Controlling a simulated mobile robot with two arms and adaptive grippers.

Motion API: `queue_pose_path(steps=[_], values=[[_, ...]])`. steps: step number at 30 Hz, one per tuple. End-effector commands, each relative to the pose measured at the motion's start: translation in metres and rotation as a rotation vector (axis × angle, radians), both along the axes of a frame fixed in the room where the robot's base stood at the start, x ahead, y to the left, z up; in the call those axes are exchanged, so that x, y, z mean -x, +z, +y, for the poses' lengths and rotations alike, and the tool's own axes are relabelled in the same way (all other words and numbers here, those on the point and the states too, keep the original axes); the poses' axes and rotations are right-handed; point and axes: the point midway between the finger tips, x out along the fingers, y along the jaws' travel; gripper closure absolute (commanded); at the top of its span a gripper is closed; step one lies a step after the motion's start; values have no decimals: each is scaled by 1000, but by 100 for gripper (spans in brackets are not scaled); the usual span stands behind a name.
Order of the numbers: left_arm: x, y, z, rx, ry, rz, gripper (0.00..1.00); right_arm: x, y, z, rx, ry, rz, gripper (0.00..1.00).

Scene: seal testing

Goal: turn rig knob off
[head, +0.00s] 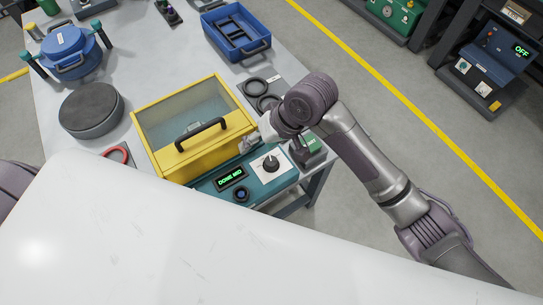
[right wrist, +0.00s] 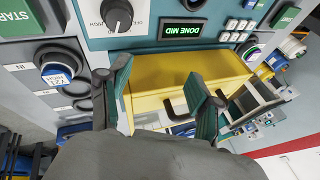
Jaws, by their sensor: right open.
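The rig is a teal and yellow box with a clear lid (head: 195,110) and a black lid handle. Its black knob (head: 271,163) sits on a white plate at the front right; it also shows at the top of the right wrist view (right wrist: 118,14), near the label HIGH. The knob's exact pointer setting is too small to read. The green display (head: 231,178) reads DONE MID. My right gripper (head: 250,141) is mostly hidden under its wrist, just behind the knob. In the right wrist view its fingers (right wrist: 157,69) are apart and empty, clear of the knob. My left gripper is out of view.
A blue button (head: 241,194) is below the display. A grey round block (head: 91,109), a blue pot (head: 70,50), a blue tray (head: 236,32) and black rings (head: 262,92) stand around the rig. A white surface fills the foreground.

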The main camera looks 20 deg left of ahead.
Motion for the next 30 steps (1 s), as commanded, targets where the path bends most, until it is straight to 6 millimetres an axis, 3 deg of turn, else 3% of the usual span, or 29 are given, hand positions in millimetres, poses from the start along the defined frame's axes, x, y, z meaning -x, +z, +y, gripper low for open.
queue_pose_path(steps=[1,6,14,20,30], values=[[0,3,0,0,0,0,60,-4,13,2,63,36,-16,36],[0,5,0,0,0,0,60,-9,32,-8,278,80,-20,36],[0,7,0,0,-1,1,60,-20,42,-28,440,57,-30,36],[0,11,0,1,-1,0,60,-19,22,-28,446,55,-27,36],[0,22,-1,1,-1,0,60,-17,-49,-25,444,57,-28,36]])
